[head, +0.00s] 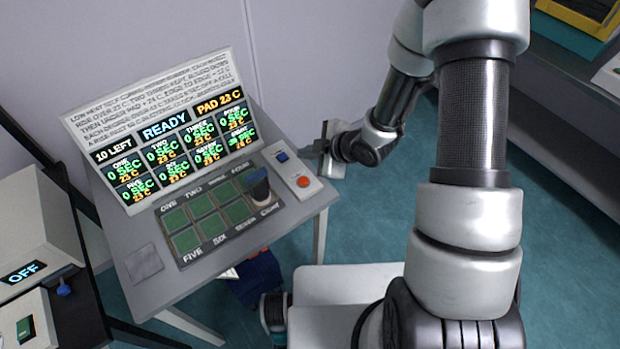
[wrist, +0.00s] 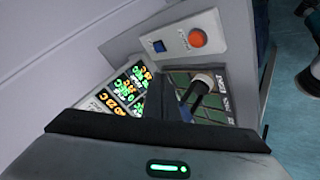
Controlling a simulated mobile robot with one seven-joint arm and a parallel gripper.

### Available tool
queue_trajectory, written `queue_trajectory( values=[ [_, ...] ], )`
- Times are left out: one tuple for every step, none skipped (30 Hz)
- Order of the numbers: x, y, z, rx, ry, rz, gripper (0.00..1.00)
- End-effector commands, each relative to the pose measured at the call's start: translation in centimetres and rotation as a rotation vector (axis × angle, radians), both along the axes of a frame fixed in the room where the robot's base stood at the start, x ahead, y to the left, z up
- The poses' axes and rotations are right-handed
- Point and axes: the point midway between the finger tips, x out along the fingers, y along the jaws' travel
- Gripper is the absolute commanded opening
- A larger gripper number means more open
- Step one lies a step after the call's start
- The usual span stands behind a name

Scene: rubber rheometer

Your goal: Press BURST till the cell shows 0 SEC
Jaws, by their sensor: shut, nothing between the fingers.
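The display (head: 172,152) reads READY, 10 LEFT and PAD 23 C. Cells ONE to SEVEN seem to show 0 SEC; EIGHT seems to show a two-digit number. My gripper (head: 315,148) is shut and empty, just right of the box, apart from the buttons.
A dark-topped plug-like piece (head: 258,186) stands on the EIGHT square of the green pad grid (head: 186,241). A shelf with a yellow tray (head: 575,16) is at upper right. Teal floor lies between.

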Motion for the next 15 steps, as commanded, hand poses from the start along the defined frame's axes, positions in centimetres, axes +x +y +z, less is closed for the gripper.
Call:
queue_trajectory(
  values=[
    [-0.03, 0.07, -0.06, 0.002, 0.0, 0.003, 0.0],
    [-0.03, 0.08, -0.06, 0.002, 0.0, 0.003, 0.0],
    [-0.03, 0.07, -0.05, 0.002, -0.001, 0.002, 0.0],
    [-0.02, 0.06, -0.05, 0.002, -0.001, 0.002, 0.0],
    [-0.02, 0.05, -0.03, 0.001, -0.001, 0.002, 0.0],
    [-0.01, 0.04, -0.03, 0.001, -0.001, 0.002, 0.0],
    [-0.01, 0.04, -0.03, 0.001, -0.001, 0.002, 0.0],
    [-0.01, 0.03, -0.03, 0.0, -0.001, 0.001, 0.0],
    [-0.01, 0.02, -0.06, 0.001, 0.0, 0.001, 0.0],
    [0.0, 0.02, -0.09, 0.001, 0.0, 0.001, 0.0],
    [0.0, 0.02, -0.15, 0.001, 0.0, 0.001, 0.0],
    [-0.01, 0.02, -0.27, 0.001, 0.0, 0.001, 0.0],
    [-0.01, 0.01, -0.4, 0.0, 0.0, 0.0, 0.0],
    [-0.02, 0.01, -0.56, 0.0, 0.001, 0.001, 0.0],
    [-0.01, 0.01, -0.82, 0.0, 0.001, 0.0, 0.0]
  ],
)
